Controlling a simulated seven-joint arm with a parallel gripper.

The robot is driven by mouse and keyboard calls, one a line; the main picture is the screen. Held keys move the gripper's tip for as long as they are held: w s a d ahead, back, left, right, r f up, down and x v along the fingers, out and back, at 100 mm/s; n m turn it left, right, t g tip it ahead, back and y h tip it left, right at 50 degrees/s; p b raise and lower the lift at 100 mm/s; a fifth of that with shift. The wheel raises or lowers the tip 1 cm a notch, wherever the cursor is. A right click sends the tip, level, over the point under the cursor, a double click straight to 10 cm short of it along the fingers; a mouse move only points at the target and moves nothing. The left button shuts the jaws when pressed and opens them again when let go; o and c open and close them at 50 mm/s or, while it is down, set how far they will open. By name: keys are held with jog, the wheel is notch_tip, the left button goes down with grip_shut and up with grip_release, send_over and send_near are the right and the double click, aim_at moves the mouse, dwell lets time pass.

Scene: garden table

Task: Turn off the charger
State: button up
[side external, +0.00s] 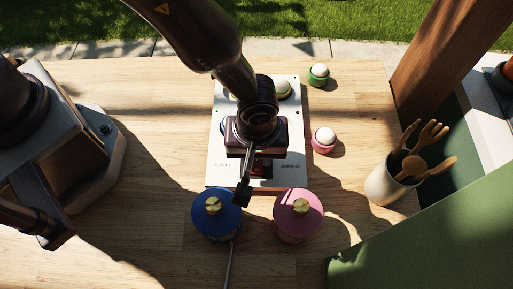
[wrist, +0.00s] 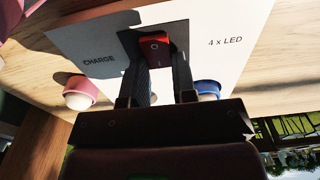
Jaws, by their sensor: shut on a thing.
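The charger (side external: 293,115) is a flat white panel on the wooden table. In the wrist view its panel (wrist: 85,38) reads "CHARGE" and "4 x LED". A red rocker switch (wrist: 154,46) with O and I marks sits in it; a bit of the switch (side external: 262,170) shows in the side view below my gripper. My gripper (wrist: 157,58) points down over the panel, its two dark fingers on either side of the switch and shut on it. The fingers hide the switch's sides. I cannot tell for sure which way the rocker is tilted.
A blue lidded pot (side external: 216,222) and a pink lidded pot (side external: 298,222) stand at the charger's near edge. A white-topped green cup (side external: 319,75) and a pink cup (side external: 323,140) stand to its right. A utensil holder (side external: 385,183) stands farther right. A cable (side external: 229,262) runs nearby.

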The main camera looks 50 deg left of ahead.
jog(key=shift+s+d+t+y, duration=0.1)
jog(key=shift+s+t+y, duration=0.15)
jog(key=shift+t+y, duration=0.55)
jog(key=shift+r, duration=0.1)
jog(key=o, duration=0.9)
jog(key=shift+d, duration=0.1)
jog(key=v, duration=1.3)
